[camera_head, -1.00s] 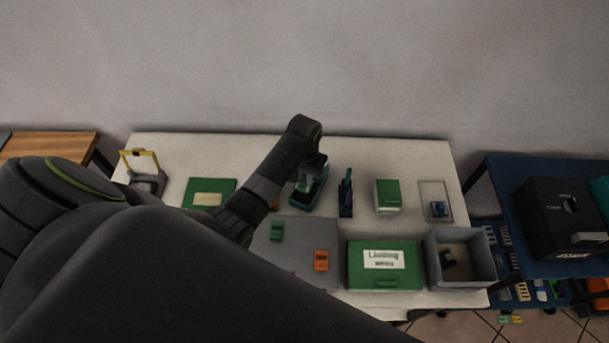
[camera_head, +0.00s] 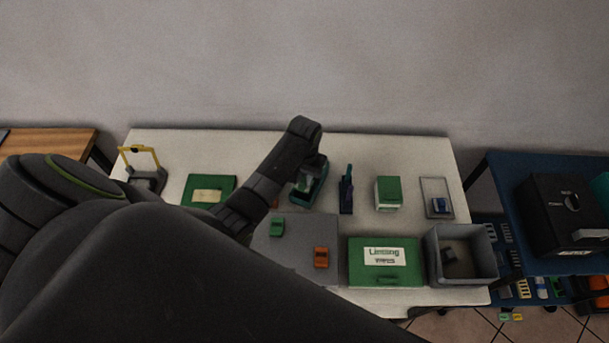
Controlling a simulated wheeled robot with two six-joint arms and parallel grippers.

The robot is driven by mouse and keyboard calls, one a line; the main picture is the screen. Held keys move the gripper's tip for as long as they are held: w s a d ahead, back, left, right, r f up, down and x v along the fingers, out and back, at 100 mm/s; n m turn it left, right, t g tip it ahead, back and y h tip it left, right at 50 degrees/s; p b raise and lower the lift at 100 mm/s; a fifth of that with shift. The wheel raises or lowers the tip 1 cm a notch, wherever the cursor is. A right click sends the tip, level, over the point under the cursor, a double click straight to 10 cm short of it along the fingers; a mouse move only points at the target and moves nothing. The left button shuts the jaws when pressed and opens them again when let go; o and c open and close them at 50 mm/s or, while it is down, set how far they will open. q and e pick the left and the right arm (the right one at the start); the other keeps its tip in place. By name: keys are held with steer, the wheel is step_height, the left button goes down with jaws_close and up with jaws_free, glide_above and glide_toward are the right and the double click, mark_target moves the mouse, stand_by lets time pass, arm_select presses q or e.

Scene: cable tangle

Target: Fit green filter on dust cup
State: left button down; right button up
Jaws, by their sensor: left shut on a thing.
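My left gripper (camera_head: 304,176) reaches down over a teal open-topped container (camera_head: 317,194) at the back middle of the white table. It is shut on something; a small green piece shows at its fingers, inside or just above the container. My wrist covers part of this, so I cannot tell whether the piece touches the container. I cannot tell which thing is the dust cup. My right gripper is not in view.
To the right of the container stand a dark blue upright holder (camera_head: 346,192), a green-and-white box (camera_head: 388,192) and a clear tray (camera_head: 428,188) with a blue item. In front are a green labelled case (camera_head: 383,280) and a grey bin (camera_head: 433,266). A yellow-framed stand (camera_head: 150,185) is far left.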

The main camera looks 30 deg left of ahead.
arm_select(q)
steer(key=shift+f, duration=0.2)
steer(key=shift+f+b, duration=0.3)
steer(key=shift+f, duration=0.2)
steer(key=shift+f, duration=0.1)
steer(key=c, duration=1.3)
jaws_free()
steer(key=shift+r, duration=0.2)
steer(key=shift+r+p, duration=0.65)
steer(key=shift+r, duration=0.1)
steer(key=shift+r, duration=0.2)
